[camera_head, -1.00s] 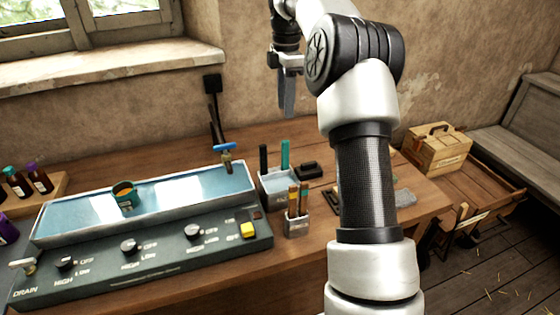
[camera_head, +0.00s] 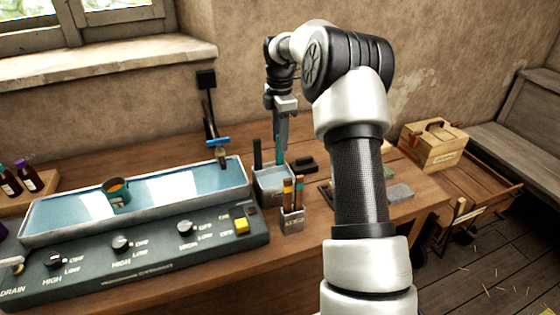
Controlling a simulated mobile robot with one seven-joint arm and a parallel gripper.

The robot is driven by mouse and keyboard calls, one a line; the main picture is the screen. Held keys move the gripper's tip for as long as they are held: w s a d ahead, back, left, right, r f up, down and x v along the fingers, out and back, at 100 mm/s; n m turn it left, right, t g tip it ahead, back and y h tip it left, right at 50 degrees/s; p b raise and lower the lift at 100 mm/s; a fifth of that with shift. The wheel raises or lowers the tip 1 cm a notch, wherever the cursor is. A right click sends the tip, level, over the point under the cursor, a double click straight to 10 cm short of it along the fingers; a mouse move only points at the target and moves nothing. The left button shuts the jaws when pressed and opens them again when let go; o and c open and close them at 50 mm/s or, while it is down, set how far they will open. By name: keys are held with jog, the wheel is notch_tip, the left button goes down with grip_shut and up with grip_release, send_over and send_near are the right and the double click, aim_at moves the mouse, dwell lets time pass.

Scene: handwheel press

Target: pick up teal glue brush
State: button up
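The teal glue brush (camera_head: 278,150) stands upright in a grey holder (camera_head: 272,186) to the right of the water trough, beside a black upright handle (camera_head: 257,153). My gripper (camera_head: 283,146) points down over the holder. Its fingers overlap the right side of the teal handle in the picture. I see the fingers edge-on, so I cannot tell the gap between them or whether they touch the handle.
A small grey cup (camera_head: 292,221) with several brushes stands in front of the holder. A black block (camera_head: 303,165) lies behind it. The trough (camera_head: 160,198) with a blue-handled tap (camera_head: 218,144) is to the left. A wooden box (camera_head: 433,146) stands at right.

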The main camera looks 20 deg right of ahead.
aim_at(280, 160)
notch_tip(280, 160, down, 4)
jog(key=shift+f, duration=0.2)
grip_shut()
